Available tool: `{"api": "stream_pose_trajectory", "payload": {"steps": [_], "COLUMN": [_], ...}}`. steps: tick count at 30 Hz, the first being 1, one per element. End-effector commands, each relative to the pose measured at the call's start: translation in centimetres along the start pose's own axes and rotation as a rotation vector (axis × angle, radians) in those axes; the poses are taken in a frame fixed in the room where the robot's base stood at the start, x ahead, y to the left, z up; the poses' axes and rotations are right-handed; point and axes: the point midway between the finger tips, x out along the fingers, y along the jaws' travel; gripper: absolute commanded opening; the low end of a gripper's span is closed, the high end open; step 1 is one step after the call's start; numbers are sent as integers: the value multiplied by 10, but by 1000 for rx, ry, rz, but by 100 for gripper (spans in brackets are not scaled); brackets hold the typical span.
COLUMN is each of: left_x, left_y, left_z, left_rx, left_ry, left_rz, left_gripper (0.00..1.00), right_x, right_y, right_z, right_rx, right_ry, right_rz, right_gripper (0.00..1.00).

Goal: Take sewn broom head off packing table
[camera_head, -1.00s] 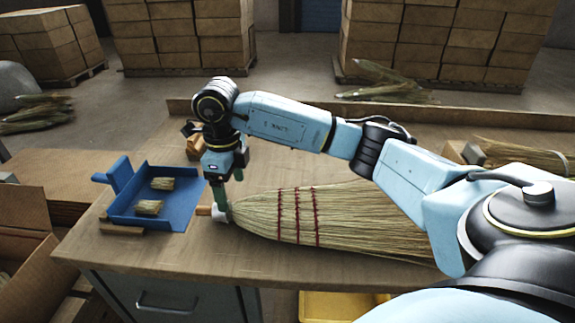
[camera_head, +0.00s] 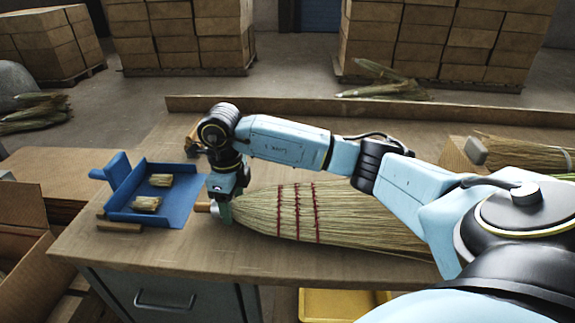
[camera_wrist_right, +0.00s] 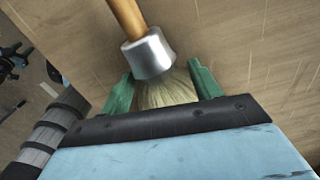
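The sewn broom head (camera_head: 345,215) lies flat on the packing table (camera_head: 165,250). Its straw fans to the right and has several red stitch rows. Its metal collar and short wooden handle point left; both show large in the right wrist view, the collar (camera_wrist_right: 148,56) just beyond the fingers. My right gripper (camera_head: 226,208) is down at the neck of the broom. In the right wrist view its green fingers (camera_wrist_right: 160,80) stand on either side of the straw below the collar, spread apart. Whether they touch the straw is unclear. My right arm hides part of the straw. My left gripper is out of view.
A blue tray (camera_head: 180,212) with two small straw bundles sits left of the broom. Wooden blocks (camera_head: 119,227) lie by its edge. Another straw bundle (camera_head: 520,153) lies at the table's right. A cardboard box (camera_head: 22,235) stands left; stacked boxes (camera_head: 180,35) stand behind.

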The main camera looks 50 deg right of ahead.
Motion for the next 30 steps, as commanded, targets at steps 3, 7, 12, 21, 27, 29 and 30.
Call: {"api": "stream_pose_trajectory", "payload": {"steps": [3,7,12,21,27,29,30], "left_x": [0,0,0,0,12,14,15], "left_y": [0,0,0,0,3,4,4], "left_z": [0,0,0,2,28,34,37], "left_rx": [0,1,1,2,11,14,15], "left_ry": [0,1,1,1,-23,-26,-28], "left_rz": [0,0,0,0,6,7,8], "left_gripper": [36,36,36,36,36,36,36], "right_x": [0,0,-1,-15,-55,-67,-74], "right_y": [0,0,0,-1,-1,-1,-1], "right_z": [0,0,0,1,0,1,0], "right_rx": [0,1,1,1,1,0,1], "right_ry": [0,0,0,-4,-4,-4,-3], "right_rz": [0,0,-1,-3,-4,-3,-4], "right_gripper": [47,30,15,15,15,15,15]}}
